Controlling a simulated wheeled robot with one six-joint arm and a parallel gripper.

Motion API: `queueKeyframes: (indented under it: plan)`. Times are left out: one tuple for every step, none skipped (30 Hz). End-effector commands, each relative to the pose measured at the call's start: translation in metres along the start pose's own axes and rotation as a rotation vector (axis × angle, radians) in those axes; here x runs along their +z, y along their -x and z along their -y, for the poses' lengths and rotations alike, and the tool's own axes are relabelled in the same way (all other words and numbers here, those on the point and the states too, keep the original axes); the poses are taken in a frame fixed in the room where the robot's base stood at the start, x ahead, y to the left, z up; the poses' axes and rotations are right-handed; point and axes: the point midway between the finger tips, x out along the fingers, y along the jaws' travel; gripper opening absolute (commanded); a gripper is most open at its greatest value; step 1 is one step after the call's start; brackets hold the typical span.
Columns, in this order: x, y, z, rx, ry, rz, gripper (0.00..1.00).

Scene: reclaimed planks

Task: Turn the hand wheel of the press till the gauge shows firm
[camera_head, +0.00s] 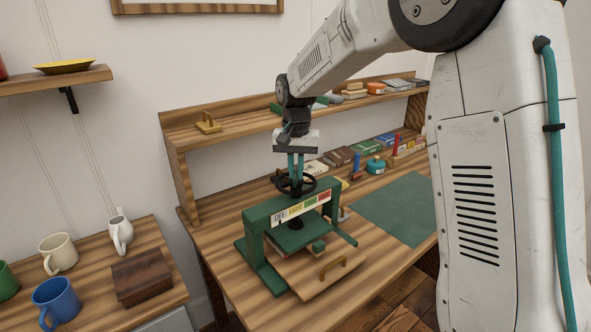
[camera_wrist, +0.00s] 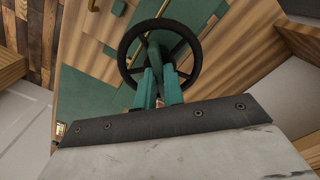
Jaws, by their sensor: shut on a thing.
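The green press (camera_head: 262,250) stands on the wooden workbench in the head view. Its black hand wheel (camera_head: 311,187) sits on top, and it also shows in the wrist view (camera_wrist: 125,58) as a round spoked rim. My gripper (camera_head: 296,176) points down over the wheel from above. Its teal fingers (camera_wrist: 159,80) are shut on the wheel near its middle; the exact contact is partly hidden. The gauge (camera_head: 301,207) on the front crossbeam has a white part marked OFF, then yellow, green and red parts. Its pointer is too small to read.
A wooden board with a brass handle (camera_head: 333,268) lies at the press's front. A green mat (camera_head: 395,208) lies to the right. Books (camera_head: 340,156) and small items stand behind, under a shelf. A side table at left holds mugs (camera_head: 58,252) and a wooden box (camera_head: 141,276).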

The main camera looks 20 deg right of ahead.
Motion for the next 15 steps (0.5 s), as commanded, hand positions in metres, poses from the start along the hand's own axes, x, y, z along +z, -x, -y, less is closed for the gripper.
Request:
queueKeyframes:
  plan:
    - [0.0001, 0.0005, 0.0001, 0.0, -0.042, 0.0, 0.0]
    - [0.0001, 0.0005, 0.0001, 0.0, -0.071, 0.0, 0.0]
    - [0.0001, 0.0005, 0.0001, 0.0, -0.108, 0.0, 0.0]
    - [0.0001, 0.0005, 0.0001, 0.0, -0.137, 0.0, 0.0]
    - [0.0001, 0.0005, 0.0002, 0.0, -0.166, 0.0, 0.0]
    - [0.0001, 0.0006, 0.0002, 0.0, -0.204, 0.0, 0.0]
    - [0.0001, 0.0006, 0.0002, -0.001, -0.232, 0.0, 0.0]
    - [0.0001, 0.0006, 0.0002, -0.001, -0.261, 0.0, 0.0]
    - [0.0001, 0.0006, 0.0002, -0.001, -0.298, 0.0, 0.0]
    - [0.0001, 0.0006, 0.0002, -0.001, -0.327, 0.0, 0.0]
    - [0.0001, 0.0006, 0.0003, -0.001, -0.356, 0.0, 0.0]
    - [0.0001, 0.0006, 0.0003, -0.001, -0.393, 0.0, 0.0]
    - [0.0001, 0.0006, 0.0003, -0.001, -0.422, 0.0, 0.0]
    - [0.0001, 0.0006, 0.0003, -0.001, -0.451, 0.0, 0.0]
    - [0.0001, 0.0007, 0.0003, -0.001, -0.488, 0.0, 0.0]
